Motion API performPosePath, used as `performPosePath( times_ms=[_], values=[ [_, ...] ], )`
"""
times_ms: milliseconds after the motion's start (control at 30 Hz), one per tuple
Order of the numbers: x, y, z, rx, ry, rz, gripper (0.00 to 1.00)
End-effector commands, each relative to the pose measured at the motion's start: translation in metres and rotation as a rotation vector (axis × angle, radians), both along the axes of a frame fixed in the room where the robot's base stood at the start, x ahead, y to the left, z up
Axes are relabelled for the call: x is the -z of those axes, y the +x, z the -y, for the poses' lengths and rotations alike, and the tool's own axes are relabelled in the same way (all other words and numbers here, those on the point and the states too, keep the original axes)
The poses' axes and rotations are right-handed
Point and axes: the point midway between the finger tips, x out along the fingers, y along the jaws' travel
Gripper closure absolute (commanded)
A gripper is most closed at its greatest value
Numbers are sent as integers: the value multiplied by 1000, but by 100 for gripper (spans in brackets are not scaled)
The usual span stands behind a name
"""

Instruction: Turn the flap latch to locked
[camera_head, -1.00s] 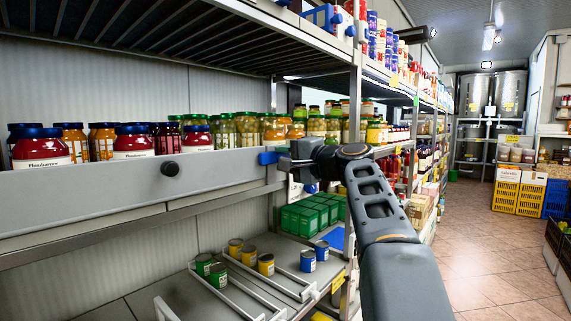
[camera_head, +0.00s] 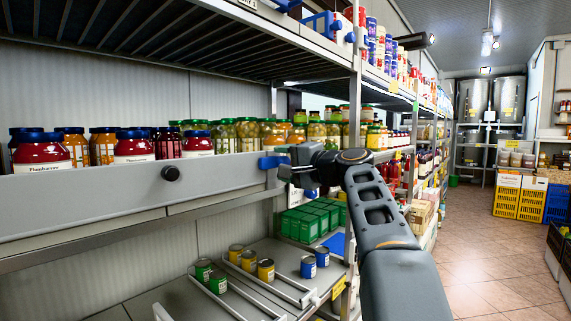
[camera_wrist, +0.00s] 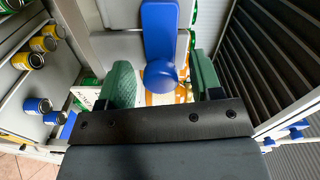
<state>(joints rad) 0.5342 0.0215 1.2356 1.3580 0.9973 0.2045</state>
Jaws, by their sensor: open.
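The blue flap latch (camera_head: 272,161) sits at the right end of the long grey flap (camera_head: 110,202) in the head view. In the wrist view the blue latch (camera_wrist: 160,32) shows as a long arm with a rounded knob end. My gripper (camera_wrist: 162,82) is open, with one green finger on each side of the knob. I cannot tell whether either finger touches it. In the head view my gripper (camera_head: 290,165) is at the latch, and its fingers are mostly hidden there.
Jars with blue lids (camera_head: 42,150) stand behind the flap. A metal upright (camera_head: 355,100) stands close to my arm. Cans (camera_head: 265,270) and green boxes (camera_head: 305,223) are on the lower shelf. The tiled aisle (camera_head: 480,240) at right is clear.

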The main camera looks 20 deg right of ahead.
Motion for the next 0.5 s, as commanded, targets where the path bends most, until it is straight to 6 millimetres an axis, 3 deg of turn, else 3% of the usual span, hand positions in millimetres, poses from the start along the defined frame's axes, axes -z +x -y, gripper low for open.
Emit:
performPosePath(
  times_ms=[267, 500],
  values=[
    [0, -13, 7, 3, 1, 1, 41],
    [1, -57, 27, 6, 0, 1, 41]
  ],
)
